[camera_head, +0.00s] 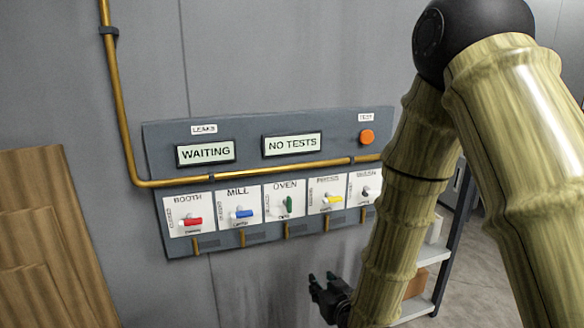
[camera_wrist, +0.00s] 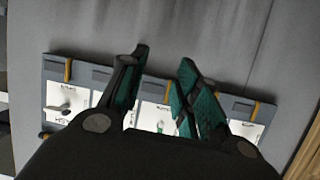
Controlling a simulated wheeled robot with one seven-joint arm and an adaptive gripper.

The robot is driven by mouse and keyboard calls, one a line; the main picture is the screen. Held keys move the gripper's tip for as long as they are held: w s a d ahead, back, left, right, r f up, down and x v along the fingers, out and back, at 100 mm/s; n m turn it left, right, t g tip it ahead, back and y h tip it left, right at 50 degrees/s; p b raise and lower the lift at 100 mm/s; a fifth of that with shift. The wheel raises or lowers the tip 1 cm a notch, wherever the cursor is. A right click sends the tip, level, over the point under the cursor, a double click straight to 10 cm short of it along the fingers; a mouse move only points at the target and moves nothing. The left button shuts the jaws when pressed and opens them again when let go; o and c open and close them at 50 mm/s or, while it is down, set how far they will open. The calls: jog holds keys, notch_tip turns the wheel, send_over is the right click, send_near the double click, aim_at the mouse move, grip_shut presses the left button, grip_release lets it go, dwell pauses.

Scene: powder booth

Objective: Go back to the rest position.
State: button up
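My gripper (camera_head: 326,284) hangs low in front of the wall, below the valve panel (camera_head: 250,127), in the head view. In the wrist view my gripper (camera_wrist: 160,75) has its two teal-padded fingers apart, with nothing between them. The panel shows beyond the fingers in the wrist view, and they partly cover it. The panel has a red handle (camera_head: 193,221), a blue handle (camera_head: 241,214), a green handle (camera_head: 289,204) and a yellow handle (camera_head: 333,199).
An orange button (camera_head: 367,137) is at the upper right. A brass pipe (camera_head: 122,110) runs down the wall and across the panel. Wooden boards (camera_head: 50,240) stand at left; a shelf (camera_head: 440,265) stands behind my arm.

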jog(key=s+d+f+m+g+h+p, duration=0.1)
jog(key=s+d+f+g+p, duration=0.2)
jog(key=s+f, duration=0.5)
jog(key=s+d+f+m+g+h, duration=0.1)
jog(key=s+d+f+g, duration=0.2)
jog(key=s+d+f, duration=0.55)
jog(key=s+d+f+g+p, duration=0.1)
jog(key=s+f+g, duration=0.1)
jog(key=s+f, duration=0.2)
jog(key=s+d+f+g+h+p, duration=0.1)
jog(key=s+f+g, duration=0.2)
jog(key=s, duration=0.7)
jog(key=s+d+f+g+p, duration=0.1)
jog(key=s+f+g, duration=0.1)
jog(key=s+f, duration=0.3)
jog(key=s, duration=0.3)
jog(key=shift+f+m+p, duration=0.15)
jog(key=shift+m+p, duration=0.15)
jog(key=shift+m, duration=0.1)
jog(key=shift+a+h, duration=0.1)
jog(key=shift+h, duration=0.2)
